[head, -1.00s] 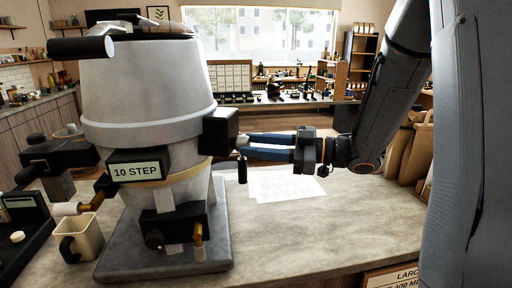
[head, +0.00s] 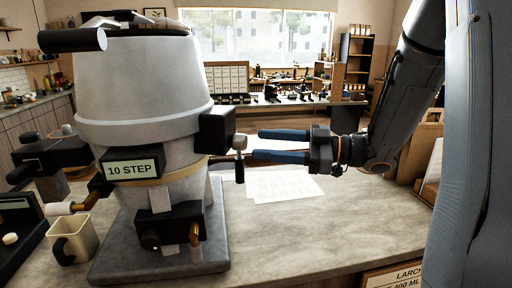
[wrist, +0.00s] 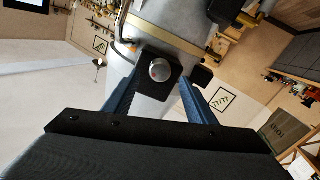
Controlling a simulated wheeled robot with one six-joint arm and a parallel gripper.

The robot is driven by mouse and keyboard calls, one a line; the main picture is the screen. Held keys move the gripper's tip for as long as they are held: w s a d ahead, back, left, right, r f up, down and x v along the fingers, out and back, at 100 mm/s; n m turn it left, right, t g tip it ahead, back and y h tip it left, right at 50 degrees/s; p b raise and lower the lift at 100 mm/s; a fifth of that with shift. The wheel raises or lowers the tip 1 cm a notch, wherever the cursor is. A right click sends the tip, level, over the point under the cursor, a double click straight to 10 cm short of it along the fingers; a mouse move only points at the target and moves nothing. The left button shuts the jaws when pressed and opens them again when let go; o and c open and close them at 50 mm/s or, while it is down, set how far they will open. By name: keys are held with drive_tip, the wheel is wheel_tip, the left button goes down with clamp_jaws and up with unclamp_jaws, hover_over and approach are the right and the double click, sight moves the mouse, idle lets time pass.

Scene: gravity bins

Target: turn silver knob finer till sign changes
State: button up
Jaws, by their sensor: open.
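The silver knob (head: 240,141) sits on the right face of a black box (head: 217,130) on the grinder's side. In the wrist view the round knob (wrist: 160,70) lies between the fingertips in the picture. The sign (head: 132,169) on the grinder's front reads "10 STEP". My gripper (head: 258,145) is open and empty, just right of the knob, its two blue fingers pointing at it, one above the other. A small gap shows between fingertips and knob. The open fingers also show in the wrist view (wrist: 158,82).
The big grey grinder (head: 140,90) stands on a dark base plate (head: 205,262) on the counter. A black handle hangs below the knob. White papers (head: 285,185) lie under my gripper.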

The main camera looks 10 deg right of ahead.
drive_tip(key=b+v, duration=0.1)
drive_tip(key=v, duration=0.3)
drive_tip(key=w+d+f+m+t+h, duration=0.2)
drive_tip(key=w+f+m+t+h, duration=0.1)
drive_tip(key=w+f+m+h, duration=0.25)
drive_tip(key=w+d+f+m+t+h, duration=0.3)
drive_tip(key=w+f+m+h, duration=0.15)
drive_tip(key=w+h, duration=0.2)
drive_tip(key=s+d+f+m+g+h, duration=0.2)
drive_tip(key=s+f+m+g+h, duration=0.25)
drive_tip(key=s+f, duration=0.35)
drive_tip(key=s+a+f+m+g, duration=0.1)
drive_tip(key=s+a+f+g, duration=0.1)
drive_tip(key=s, duration=0.6)
drive_tip(key=s+a+f+m+g+b, duration=0.1)
drive_tip(key=s+a+f+g, duration=0.2)
drive_tip(key=s, duration=0.5)
drive_tip(key=shift+s+a+f+g, duration=0.2)
drive_tip(key=shift+f+g, duration=0.35)
drive_tip(key=shift+g, duration=0.4)
